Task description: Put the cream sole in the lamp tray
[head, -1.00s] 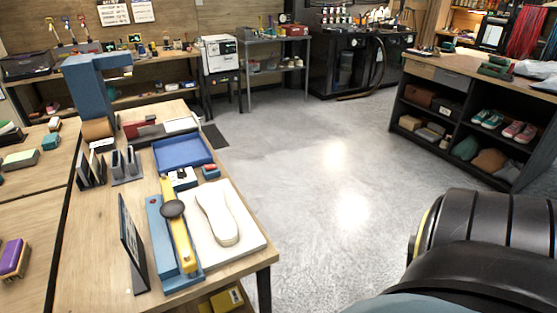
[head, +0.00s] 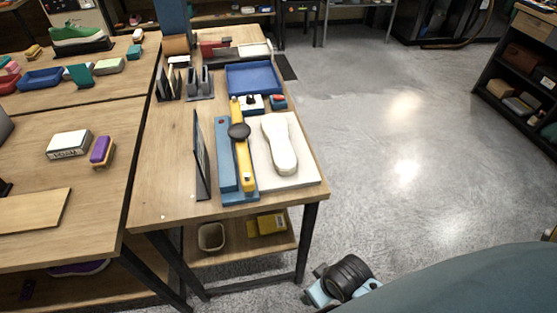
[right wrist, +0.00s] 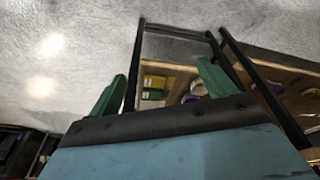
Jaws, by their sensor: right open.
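The cream sole (head: 280,143) lies flat on a white board (head: 305,173) at the right side of the middle bench, in the head view. A shallow blue tray (head: 254,77) sits behind it on the same bench and looks empty. My right gripper (right wrist: 163,82) is open in the right wrist view, its green fingertips wide apart with nothing between them. It is low, over the floor and beside the bench legs, away from the sole. My left gripper is not in view.
A blue and yellow lever tool (head: 238,150) lies just left of the sole. A dark upright panel (head: 201,155) stands further left. A blue post (head: 174,17) rises at the back. The bench's near end is mostly clear, and open floor (head: 400,150) lies to its right.

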